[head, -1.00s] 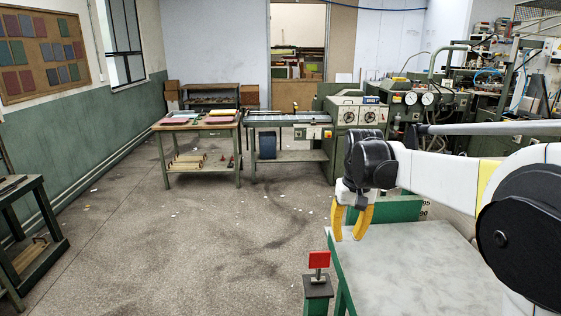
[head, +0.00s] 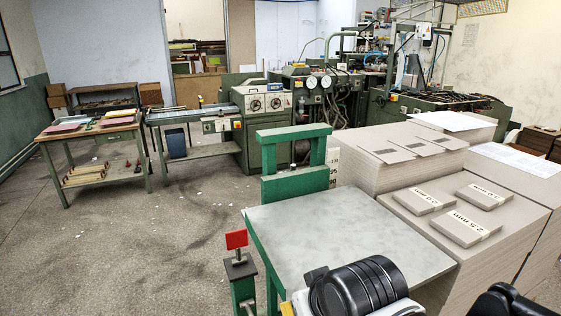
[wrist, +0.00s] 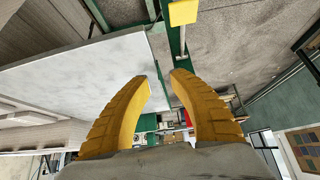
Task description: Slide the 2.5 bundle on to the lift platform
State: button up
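The 2.5 bundle (head: 466,228) is a flat grey board block with a white "2.5 mm" label band. It lies on the near part of the board stack, right of the lift platform. The lift platform (head: 340,240) is a smooth grey plate on a green frame, bare where I see it; it also shows in the wrist view (wrist: 85,75). My gripper (wrist: 161,78) has two yellow fingers, apart and empty, beside the platform's edge in the wrist view. In the head view my black wrist hides most of it. The bundle is not between the fingers.
Two similar labelled bundles (head: 427,199) (head: 484,194) lie behind the 2.5 bundle. Thin sheets (head: 393,153) lie on the taller stack (head: 400,172) behind. A green post with a red plate (head: 237,240) stands at the platform's left. Open floor (head: 130,250) lies further left.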

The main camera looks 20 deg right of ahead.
aim_at(465, 226)
jog(key=z, duration=1.85)
